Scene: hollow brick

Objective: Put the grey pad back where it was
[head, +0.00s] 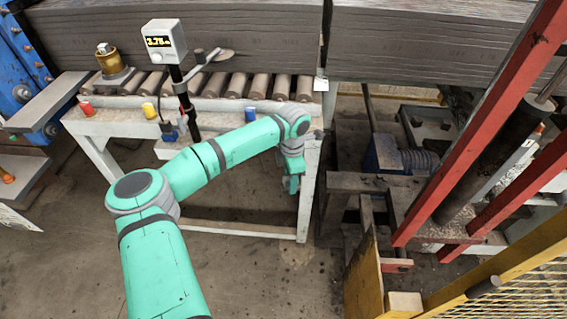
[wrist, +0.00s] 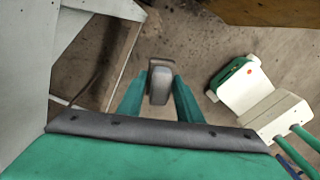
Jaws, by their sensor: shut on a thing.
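The grey pad (wrist: 160,86) shows in the wrist view as a small rounded block between the two green fingers. My gripper (wrist: 159,90) is shut on it. The pad is held in the air, with brown floor behind it. In the head view my gripper (head: 291,184) points down beside the right end leg of the white roller stand, below its top rail. I cannot make out the pad in the head view. The place it came from cannot be told from these frames.
The white roller stand (head: 240,107) carries rollers under a long grey clay column (head: 200,38). A post with a display box (head: 164,42) rises from its front. Red, yellow and blue caps sit on its rail. Red beams (head: 480,130) and machinery stand right. Floor (head: 240,270) in front is clear.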

